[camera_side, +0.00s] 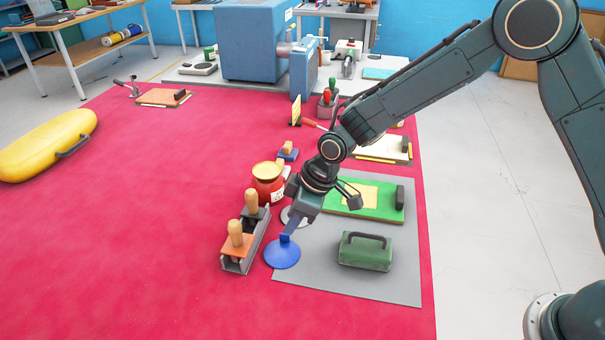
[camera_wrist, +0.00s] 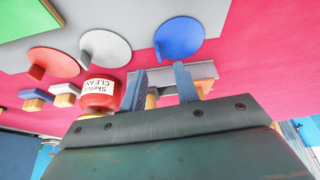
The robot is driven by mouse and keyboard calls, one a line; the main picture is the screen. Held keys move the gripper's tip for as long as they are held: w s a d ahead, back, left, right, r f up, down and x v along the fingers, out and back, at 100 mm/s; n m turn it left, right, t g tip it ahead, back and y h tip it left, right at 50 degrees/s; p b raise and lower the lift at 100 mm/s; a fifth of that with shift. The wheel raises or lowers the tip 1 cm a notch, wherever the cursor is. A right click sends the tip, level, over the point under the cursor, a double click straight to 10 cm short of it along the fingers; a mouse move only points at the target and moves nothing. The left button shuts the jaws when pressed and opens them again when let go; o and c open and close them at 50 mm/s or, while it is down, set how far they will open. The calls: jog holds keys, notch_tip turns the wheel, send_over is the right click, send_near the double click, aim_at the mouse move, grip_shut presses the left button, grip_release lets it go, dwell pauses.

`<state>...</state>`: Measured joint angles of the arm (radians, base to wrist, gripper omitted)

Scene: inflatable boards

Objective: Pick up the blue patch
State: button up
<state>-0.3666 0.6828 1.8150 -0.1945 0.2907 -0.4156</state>
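The blue patch (camera_side: 282,255) is a round blue disc with a small upright blue tab. It lies across the left edge of the grey mat (camera_side: 310,288) and the red floor. In the wrist view the blue patch (camera_wrist: 182,40) shows just past my fingertips, toward the right. My gripper (camera_side: 291,227) points down close above the patch's tab in the side view; I cannot tell whether they touch. In the wrist view my gripper (camera_wrist: 160,70) has its two blue fingers apart, with nothing held between them.
A grey disc (camera_wrist: 105,43) and a red disc (camera_wrist: 54,62) lie beside the patch. A red jar (camera_side: 268,182) and a tray of wooden-handled tools (camera_side: 240,262) stand close left. A green case (camera_side: 365,252) and green board (camera_side: 340,207) are to the right. Red floor in front is clear.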

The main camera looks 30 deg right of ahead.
aim_at(282, 250)
jog(key=shift+x, duration=2.6)
jog(key=shift+s+d, duration=0.1)
jog(key=shift+d, duration=0.05)
grip_shut()
